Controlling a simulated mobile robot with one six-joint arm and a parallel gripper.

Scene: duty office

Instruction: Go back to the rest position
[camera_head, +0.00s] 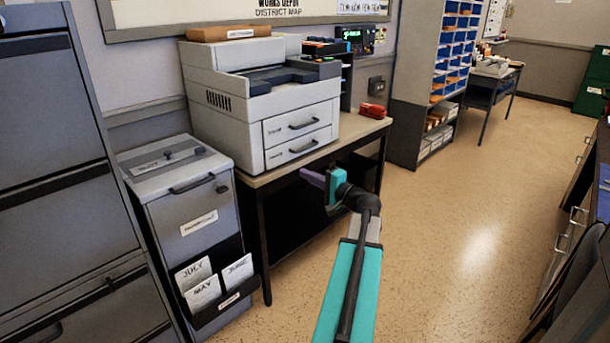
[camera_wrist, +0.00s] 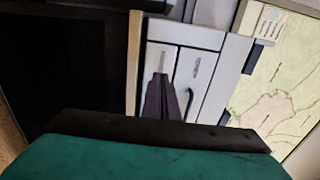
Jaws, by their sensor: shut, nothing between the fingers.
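My gripper (camera_head: 314,178) is at the end of my teal arm, in front of the table that bears the printer. It is shut and empty. In the wrist view, its dark fingers (camera_wrist: 161,98) are together, with the printer's drawer fronts (camera_wrist: 190,65) behind them. The grey printer (camera_head: 265,100) stands on the table (camera_head: 350,133), and in the head view my gripper shows just below the table's front edge. I cannot tell how far apart they are.
A grey bin with a lid (camera_head: 188,225) and paper pockets stands left of the table. Filing cabinets (camera_head: 55,150) are at far left. A red object (camera_head: 372,111) lies on the table's right end. The floor (camera_head: 440,230) to the right is clear up to the desks (camera_head: 575,220).

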